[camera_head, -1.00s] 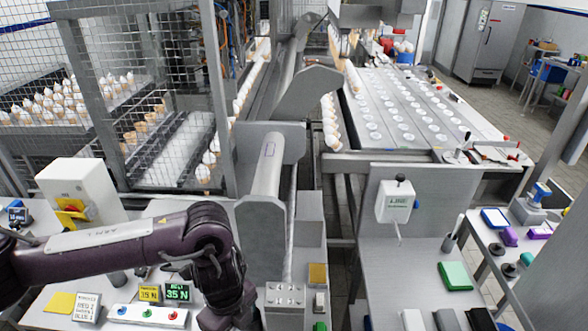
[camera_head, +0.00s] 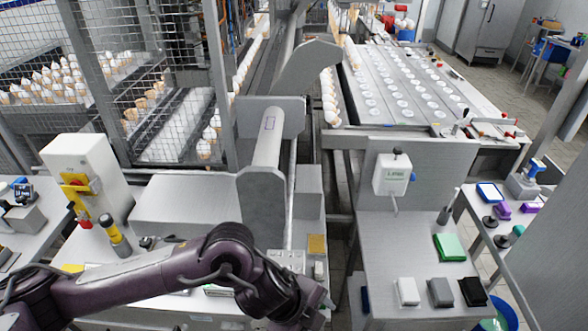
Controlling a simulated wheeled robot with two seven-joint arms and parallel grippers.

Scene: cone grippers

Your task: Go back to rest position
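My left arm (camera_head: 150,277) comes in from the left, low in the head view, and crosses the front of the left work table (camera_head: 170,306). Its wrist end is at the bottom edge near the middle, and the fingers of my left gripper cannot be made out there. My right arm and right gripper are not in the picture. Nothing held by either gripper can be seen.
A white box with a red and yellow switch (camera_head: 88,180) and a yellow-black cylinder (camera_head: 114,235) stand on the left table. The right bench holds a green pad (camera_head: 449,247) and small blocks (camera_head: 408,291). A caged conveyor with cones (camera_head: 205,148) lies behind.

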